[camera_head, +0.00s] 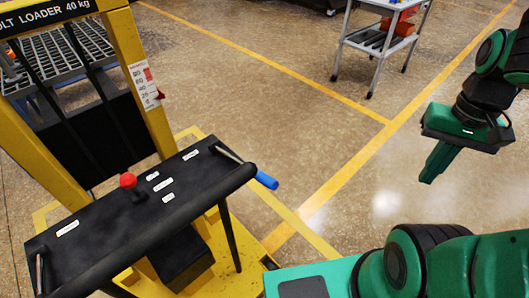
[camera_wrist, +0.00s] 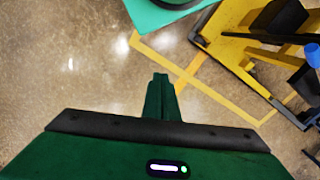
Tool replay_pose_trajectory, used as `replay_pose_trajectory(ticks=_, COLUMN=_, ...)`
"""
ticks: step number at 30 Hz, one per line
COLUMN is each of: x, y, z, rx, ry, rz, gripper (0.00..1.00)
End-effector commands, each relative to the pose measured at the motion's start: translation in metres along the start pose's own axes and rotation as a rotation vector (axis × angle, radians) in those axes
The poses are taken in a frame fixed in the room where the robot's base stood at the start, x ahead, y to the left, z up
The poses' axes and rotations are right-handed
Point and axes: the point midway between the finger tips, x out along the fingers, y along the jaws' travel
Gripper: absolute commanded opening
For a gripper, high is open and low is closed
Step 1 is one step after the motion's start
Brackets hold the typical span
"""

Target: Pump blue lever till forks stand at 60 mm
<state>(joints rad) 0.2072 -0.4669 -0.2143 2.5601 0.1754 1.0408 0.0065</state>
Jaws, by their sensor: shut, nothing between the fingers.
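The blue lever (camera_head: 266,180) is a short blue grip on a grey rod at the right end of the loader's black console (camera_head: 150,205). The blue grip also shows at the right edge of the wrist view (camera_wrist: 313,55). A white height scale (camera_head: 143,80) is on the yellow mast, with a red pointer (camera_head: 160,95) near its lower end; its small numbers are hard to read. I cannot make out the forks clearly. My gripper (camera_head: 428,178) is shut and empty, hanging over open floor to the right of the lever, well apart from it. Its closed fingers also show in the wrist view (camera_wrist: 160,80).
A red knob (camera_head: 128,181) stands on the console, among small white labels. The yellow loader frame (camera_head: 150,90) fills the left. A grey trolley (camera_head: 380,40) with red items stands at the back. The floor between gripper and loader is clear, marked by yellow lines.

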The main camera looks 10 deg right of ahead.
Motion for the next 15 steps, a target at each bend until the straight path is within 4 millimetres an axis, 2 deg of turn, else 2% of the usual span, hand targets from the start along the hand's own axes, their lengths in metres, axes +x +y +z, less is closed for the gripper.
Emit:
replay_pose_trajectory(ticks=4, x=0.000, y=-0.001, z=0.000, rx=-0.003, ry=0.000, rz=0.000, gripper=0.00)
replay_pose_trajectory(ticks=6, x=-0.007, y=0.001, z=0.007, rx=-0.033, ry=0.010, rz=-0.010, gripper=0.00)
replay_pose_trajectory(ticks=8, x=-0.011, y=-0.008, z=0.002, rx=-0.098, ry=0.005, rz=-0.015, gripper=0.00)
replay_pose_trajectory(ticks=11, x=-0.023, y=-0.045, z=-0.011, rx=-0.316, ry=-0.013, rz=-0.031, gripper=0.00)
replay_pose_trajectory(ticks=14, x=-0.039, y=-0.100, z=-0.026, rx=-0.662, ry=-0.044, rz=-0.058, gripper=0.00)
replay_pose_trajectory(ticks=15, x=-0.046, y=-0.125, z=-0.029, rx=-0.823, ry=-0.058, rz=-0.071, gripper=0.00)
